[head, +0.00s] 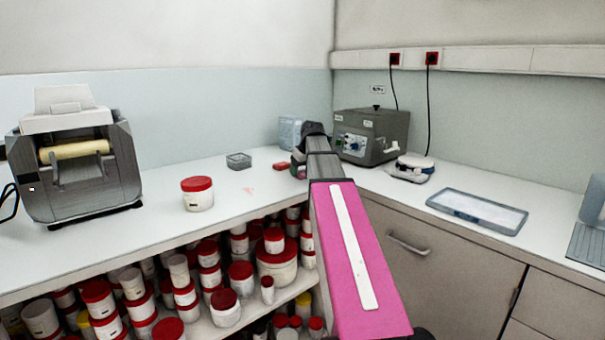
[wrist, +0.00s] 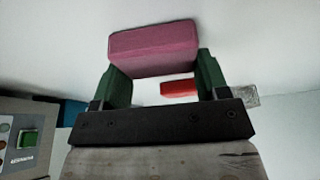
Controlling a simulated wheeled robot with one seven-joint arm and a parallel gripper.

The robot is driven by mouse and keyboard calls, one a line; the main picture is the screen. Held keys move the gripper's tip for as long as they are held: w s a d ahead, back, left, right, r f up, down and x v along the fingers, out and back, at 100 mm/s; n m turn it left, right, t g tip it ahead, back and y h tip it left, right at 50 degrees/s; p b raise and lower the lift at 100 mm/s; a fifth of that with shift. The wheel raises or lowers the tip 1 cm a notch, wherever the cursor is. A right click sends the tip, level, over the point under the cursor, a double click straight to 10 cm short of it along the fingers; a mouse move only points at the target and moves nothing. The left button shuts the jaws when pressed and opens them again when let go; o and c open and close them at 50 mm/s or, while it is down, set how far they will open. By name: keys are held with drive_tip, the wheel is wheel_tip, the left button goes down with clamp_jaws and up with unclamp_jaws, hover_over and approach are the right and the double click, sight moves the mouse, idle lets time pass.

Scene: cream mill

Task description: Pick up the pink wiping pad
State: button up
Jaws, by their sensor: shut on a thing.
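The pink wiping pad (wrist: 153,50) is a block held between the two green fingers of my gripper (wrist: 162,78) in the wrist view. The fingers are shut on its two ends. The white counter surface lies behind it; I cannot tell whether the pad touches the counter. In the head view, my gripper (head: 299,168) is at the back corner of the counter, partly hidden by my own arm, and the pad is hardly visible there.
A red block (head: 281,166) and a small grey basket (head: 239,161) sit left of my gripper. A grey machine (head: 372,136) stands close on the right, beside a small scale (head: 409,168). A red-lidded jar (head: 198,193) stands farther left.

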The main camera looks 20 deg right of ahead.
sight(302, 171)
drive_tip(key=shift+r, duration=0.15)
wheel_tip(302, 171, up, 4)
drive_tip(key=shift+f, duration=0.1)
drive_tip(key=s+a+r, duration=0.3)
drive_tip(key=a+r, duration=0.4)
drive_tip(key=a, duration=0.4)
drive_tip(key=shift+s, duration=0.4)
